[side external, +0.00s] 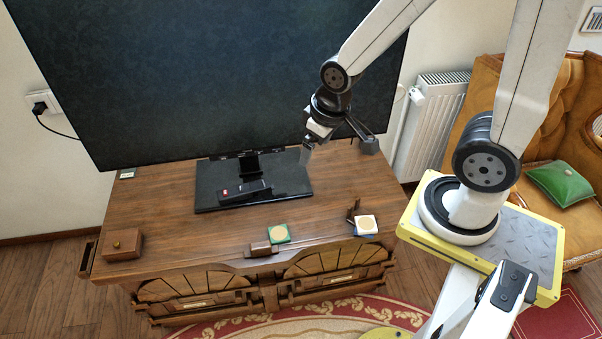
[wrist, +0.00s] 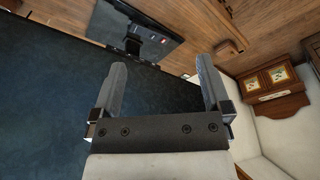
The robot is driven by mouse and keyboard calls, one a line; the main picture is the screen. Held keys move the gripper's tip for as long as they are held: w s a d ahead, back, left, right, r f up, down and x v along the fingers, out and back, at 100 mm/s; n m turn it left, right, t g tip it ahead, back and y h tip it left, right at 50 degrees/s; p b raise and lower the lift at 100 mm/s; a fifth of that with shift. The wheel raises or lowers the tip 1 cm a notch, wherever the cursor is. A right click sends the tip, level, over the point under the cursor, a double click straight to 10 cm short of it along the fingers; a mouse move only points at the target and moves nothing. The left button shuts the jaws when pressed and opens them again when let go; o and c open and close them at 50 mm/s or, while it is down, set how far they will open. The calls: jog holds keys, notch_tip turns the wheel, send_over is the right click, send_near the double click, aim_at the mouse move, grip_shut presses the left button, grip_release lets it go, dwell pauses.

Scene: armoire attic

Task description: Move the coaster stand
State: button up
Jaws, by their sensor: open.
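On the front edge of the wooden cabinet top, in the side view, lie a green-edged coaster (side external: 278,233) and a white-and-blue coaster (side external: 366,224). A small brown wooden block (side external: 260,249) sits beside the green one, and a small upright wooden piece (side external: 353,209) stands beside the other. Thin rods seem to run between them; I cannot tell for certain which parts form the coaster stand. My gripper (side external: 338,149) is open and empty above the cabinet's back right, behind and above the coasters. Its spread fingers (wrist: 162,70) show in the wrist view, with no coaster clearly visible there.
A large television (side external: 220,70) stands at the back on a black base (side external: 210,194), with a remote (side external: 246,190) on it. A wooden box with a knob (side external: 123,245) is at the front left. A radiator (side external: 435,120) and an orange armchair (side external: 540,130) stand right. The cabinet's left top is mostly clear.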

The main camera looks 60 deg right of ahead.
jog(key=shift+w+d, duration=0.1)
jog(key=c, duration=0.7)
jog(key=shift+w+d+f, duration=0.1)
jog(key=shift+d+f, duration=0.1)
jog(key=shift+f, duration=0.05)
jog(key=c, duration=0.4)
jog(key=w+d+f, duration=0.1)
jog(key=d+f, duration=0.1)
jog(key=w+d+f+m, duration=0.1)
jog(key=d+f, duration=0.1)
jog(key=d+f+m, duration=0.1)
jog(key=d+f, duration=0.1)
jog(key=d, duration=0.1)
jog(key=shift+w+f+g, duration=0.35)
jog(key=shift+w+g, duration=0.05)
grip_shut()
jog(key=s+d+f+m, duration=0.2)
jog(key=d+f, duration=0.2)
jog(key=f, duration=0.3)
jog(key=s+d+f+m+g, duration=0.1)
jog(key=s+d+f, duration=0.2)
jog(key=f, duration=0.5)
jog(key=s+d+f+m, duration=0.2)
jog(key=s+d+f, duration=0.1)
jog(key=d+f, duration=0.3)
jog(key=shift+f+m+g, duration=0.3)
jog(key=shift+f+g, duration=0.1)
jog(key=shift+f, duration=0.25)
